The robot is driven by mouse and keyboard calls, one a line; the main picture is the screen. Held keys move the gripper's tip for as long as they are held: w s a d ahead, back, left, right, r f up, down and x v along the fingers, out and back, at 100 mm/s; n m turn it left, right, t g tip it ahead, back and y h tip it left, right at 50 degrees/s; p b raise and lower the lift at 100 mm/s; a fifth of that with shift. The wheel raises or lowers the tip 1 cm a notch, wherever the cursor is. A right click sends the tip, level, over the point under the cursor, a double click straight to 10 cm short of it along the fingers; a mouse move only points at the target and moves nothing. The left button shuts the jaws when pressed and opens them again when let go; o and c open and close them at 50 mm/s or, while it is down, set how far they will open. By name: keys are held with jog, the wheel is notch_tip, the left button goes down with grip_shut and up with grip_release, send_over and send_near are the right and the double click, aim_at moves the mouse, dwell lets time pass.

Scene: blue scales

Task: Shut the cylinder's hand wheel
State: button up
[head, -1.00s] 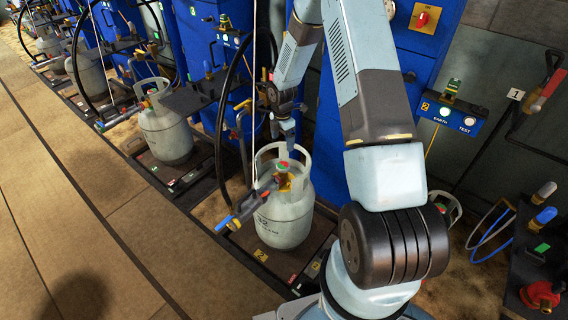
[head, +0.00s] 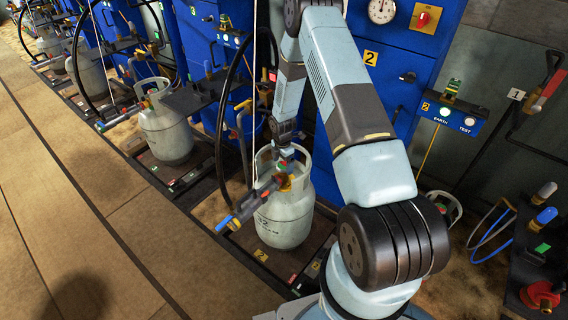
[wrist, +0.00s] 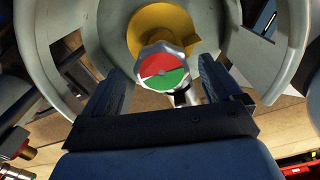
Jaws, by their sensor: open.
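The grey-white gas cylinder (head: 285,218) stands upright on its scale, its collar around the valve. In the wrist view, the hand wheel (wrist: 163,73) is a silver knob with a half red, half green top, in front of a yellow part (wrist: 150,30). My gripper (wrist: 162,68) is open, with one dark finger on each side of the wheel. I cannot tell whether either finger touches it. In the head view, my gripper (head: 285,155) reaches down into the collar and mostly hides the wheel.
A hose coupling with a blue end (head: 226,222) sticks out left of the valve. The collar (wrist: 45,50) curves close around my fingers. Another cylinder (head: 166,130) stands to the left. The floor at left is clear.

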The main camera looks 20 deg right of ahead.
jog(key=shift+f, duration=0.2)
jog(key=c, duration=1)
jog(key=shift+d, duration=0.15)
jog(key=shift+c, duration=0.2)
jog(key=shift+w+r, duration=0.1)
